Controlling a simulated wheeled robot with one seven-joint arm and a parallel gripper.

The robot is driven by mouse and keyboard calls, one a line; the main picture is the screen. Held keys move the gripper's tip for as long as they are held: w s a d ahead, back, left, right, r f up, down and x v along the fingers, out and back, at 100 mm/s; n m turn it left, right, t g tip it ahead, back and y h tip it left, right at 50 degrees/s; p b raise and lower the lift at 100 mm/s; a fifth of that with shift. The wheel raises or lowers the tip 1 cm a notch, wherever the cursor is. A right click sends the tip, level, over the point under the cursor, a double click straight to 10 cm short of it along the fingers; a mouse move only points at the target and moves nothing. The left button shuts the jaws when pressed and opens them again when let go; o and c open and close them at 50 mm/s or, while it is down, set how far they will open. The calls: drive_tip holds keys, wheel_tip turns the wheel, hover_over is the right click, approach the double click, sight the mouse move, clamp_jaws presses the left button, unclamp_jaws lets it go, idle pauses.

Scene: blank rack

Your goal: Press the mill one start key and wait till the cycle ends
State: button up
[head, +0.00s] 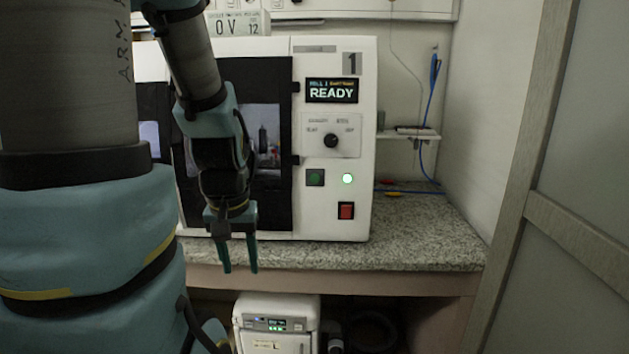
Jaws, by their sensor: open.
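Mill one (368,140) is a white machine marked "1" on the granite-patterned counter. Its display (332,91) reads READY. Below the display is a panel with a black knob (331,141). A green key (315,178) sits under that panel, with a lit green lamp (347,179) to its right and a red key (346,211) below the lamp. The mill's dark-framed door (281,205) looks closed; my arm hides part of it. My gripper (240,270) is open and empty, pointing down in front of the counter edge, left of and below the keys.
A blue cable (431,120) hangs by a small wall shelf (412,134). A white unit (277,311) stands under the counter. A framed panel (570,215) bounds the right side.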

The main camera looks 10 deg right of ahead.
clamp_jaws()
idle(1.3)
